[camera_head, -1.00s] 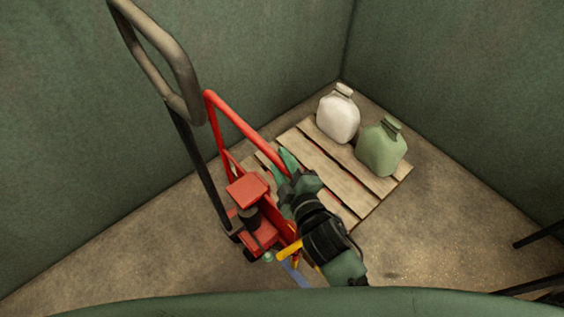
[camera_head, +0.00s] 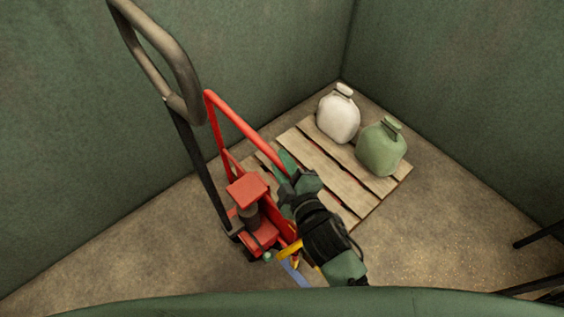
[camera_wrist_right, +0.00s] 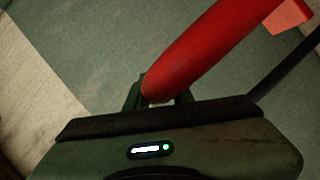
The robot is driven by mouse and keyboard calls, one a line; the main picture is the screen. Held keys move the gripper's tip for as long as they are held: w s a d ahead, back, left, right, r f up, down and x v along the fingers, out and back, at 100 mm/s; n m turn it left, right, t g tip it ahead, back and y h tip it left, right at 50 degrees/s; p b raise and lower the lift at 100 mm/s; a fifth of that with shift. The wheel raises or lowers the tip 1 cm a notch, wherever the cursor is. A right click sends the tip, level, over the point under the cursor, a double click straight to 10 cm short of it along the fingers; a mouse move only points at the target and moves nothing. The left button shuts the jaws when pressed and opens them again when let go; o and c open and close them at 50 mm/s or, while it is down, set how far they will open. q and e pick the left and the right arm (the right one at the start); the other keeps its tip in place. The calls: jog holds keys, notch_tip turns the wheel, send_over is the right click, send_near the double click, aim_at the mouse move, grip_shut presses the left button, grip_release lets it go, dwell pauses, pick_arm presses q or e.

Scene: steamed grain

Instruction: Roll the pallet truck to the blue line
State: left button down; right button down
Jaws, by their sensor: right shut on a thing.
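The red pallet truck (camera_head: 262,231) stands at the middle left in the head view, with a tall dark handle (camera_head: 186,85) rising on its left. Its red bar (camera_head: 242,127) slopes down to my right gripper (camera_head: 287,166). My right gripper is shut on this bar, which also shows between the fingers in the right wrist view (camera_wrist_right: 200,55). A wooden pallet (camera_head: 345,184) lies over the truck's forks. A short piece of blue line (camera_head: 294,274) shows on the floor beside the truck, partly hidden by my body. My left gripper is out of view.
A white sack (camera_head: 338,118) and a green sack (camera_head: 381,149) stand on the pallet. Green walls (camera_head: 260,50) meet in a corner behind it. Dark legs or bars (camera_head: 537,237) stand at the right edge. Floor (camera_head: 440,235) right of the pallet is clear.

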jog(key=shift+f, duration=0.1)
dwell(0.5)
jog(key=shift+s+a+p, duration=0.3)
jog(key=shift+s+a, duration=0.4)
jog(key=shift+a, duration=0.15)
jog(key=c, duration=1.2)
grip_release()
jog(key=shift+w, duration=0.1)
jog(key=v, duration=0.8)
